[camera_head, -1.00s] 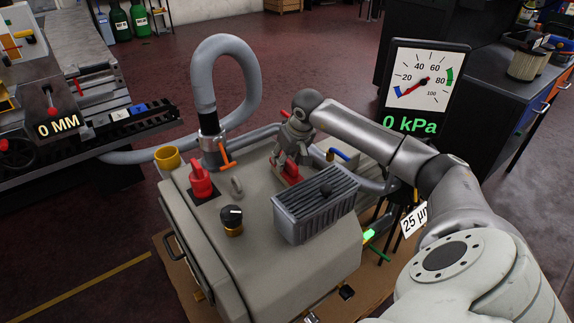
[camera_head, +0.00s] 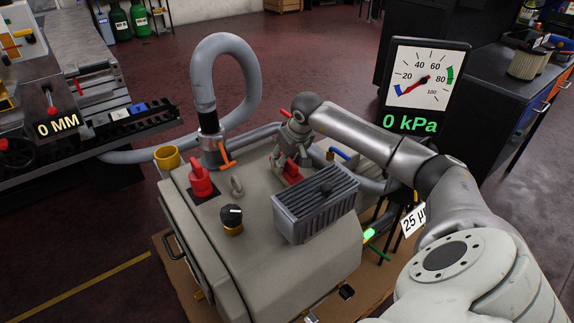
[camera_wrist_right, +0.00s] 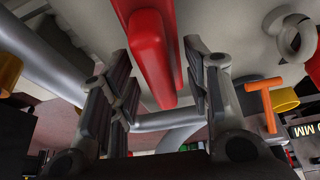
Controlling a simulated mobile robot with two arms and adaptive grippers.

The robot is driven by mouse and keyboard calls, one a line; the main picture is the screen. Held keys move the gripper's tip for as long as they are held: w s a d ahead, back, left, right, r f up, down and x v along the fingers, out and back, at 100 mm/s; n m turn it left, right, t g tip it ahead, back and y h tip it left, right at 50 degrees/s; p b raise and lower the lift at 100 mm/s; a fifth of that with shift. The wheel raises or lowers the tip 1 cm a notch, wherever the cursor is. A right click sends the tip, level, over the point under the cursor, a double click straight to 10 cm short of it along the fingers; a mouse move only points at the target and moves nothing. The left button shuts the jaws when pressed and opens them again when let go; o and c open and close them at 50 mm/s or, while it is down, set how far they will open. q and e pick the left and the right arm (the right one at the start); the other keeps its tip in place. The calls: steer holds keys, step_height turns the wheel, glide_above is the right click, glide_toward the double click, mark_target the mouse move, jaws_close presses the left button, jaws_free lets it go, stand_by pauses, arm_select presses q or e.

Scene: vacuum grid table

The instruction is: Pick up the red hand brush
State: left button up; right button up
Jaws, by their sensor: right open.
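The red hand brush (camera_head: 291,173) lies on top of the grey machine, partly hidden by my right gripper in the head view. In the right wrist view a long red bar, seemingly the brush (camera_wrist_right: 150,55), runs between and beyond the fingers. My right gripper (camera_head: 290,157) is directly over the brush, pointing down. Its fingers stand apart on either side of the red bar in the wrist view (camera_wrist_right: 160,78); I cannot tell whether they touch it. My left gripper is not in view.
A grey ribbed box (camera_head: 310,212) stands just in front of the brush. A red knob (camera_head: 200,180), a black dial (camera_head: 231,215) and a thick grey hose (camera_head: 203,85) are to the left. A gauge (camera_head: 425,80) stands behind at the right.

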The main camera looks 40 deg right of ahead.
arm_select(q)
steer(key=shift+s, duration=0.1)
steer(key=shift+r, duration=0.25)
arm_select(e)
steer(key=shift+f, duration=0.1)
steer(key=shift+c, duration=0.4)
steer(key=c, duration=0.7)
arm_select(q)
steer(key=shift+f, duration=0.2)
arm_select(e)
step_height(320, 180, up, 11)
steer(key=shift+f+p, duration=0.2)
steer(key=shift+p, duration=0.7)
steer(key=o, duration=0.6)
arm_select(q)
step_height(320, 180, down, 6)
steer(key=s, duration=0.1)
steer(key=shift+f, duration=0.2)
arm_select(e)
steer(key=c, duration=0.4)
